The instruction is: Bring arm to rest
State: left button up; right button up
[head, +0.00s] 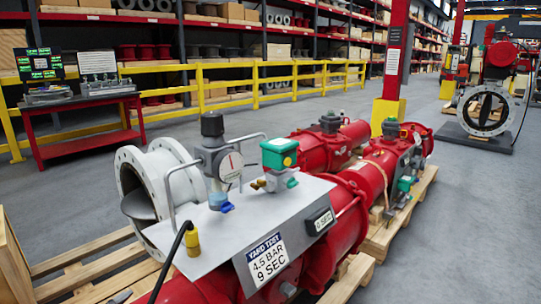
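Neither of my arms nor grippers can be made out in the head view. The red valve actuator (335,238) lies on a wooden pallet in front of me. A grey metal panel (225,238) on it carries a regulator with a round gauge (230,167), a green-topped box (280,153) and a label reading "YARD TEST 4.5 BAR 9 SEC" (267,262). A black hose with a yellow fitting (192,242) runs to the panel's left side. A small blue part (221,203) sits below the regulator. A white flanged valve body (160,185) stands behind the panel.
A second red actuator (385,165) lies on another pallet behind. A red bench (85,130) with instruments stands at the left. Yellow railing (230,85) fronts the shelves. A red post with yellow base (388,111) stands right of centre.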

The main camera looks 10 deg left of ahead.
pick_arm(q)
jog(key=s+d+f+n+g+h, duration=0.1)
jog(key=s+d+f+n+h, duration=0.15)
jog(key=s+d, duration=0.75)
jog(key=s+d+f+n+g+h, duration=0.15)
jog(key=s+d+f, duration=0.25)
jog(key=s+d, duration=0.65)
notch_tip(320, 180, up, 15)
jog(key=w+m+p, duration=0.1)
jog(key=p, duration=1.8)
jog(key=shift+w+a+r, duration=0.2)
jog(key=shift+w, duration=0.05)
